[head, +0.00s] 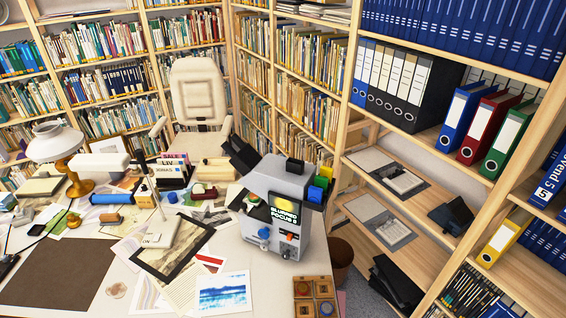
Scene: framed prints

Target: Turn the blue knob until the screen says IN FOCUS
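A grey boxy machine (275,190) stands on the right part of the desk. Its front has a small dark screen (285,214) with pale green text that seems to read BLURRED, with FOCUS below it. A yellow round shape shows above the text. A blue knob (264,233) sits on the front face, left of and below the screen. An orange-red control (291,237) is to its right, and a smaller bluish knob (286,254) is lower down. Neither of my grippers is in view, and nothing touches the blue knob.
The desk (120,296) holds papers, a dark-framed print (175,247), a brown mat (52,275) and a wooden tray (304,290) with round pieces in front of the machine. A lamp (55,142) stands at the left. Shelves (425,145) close in the right; a chair (199,93) is behind.

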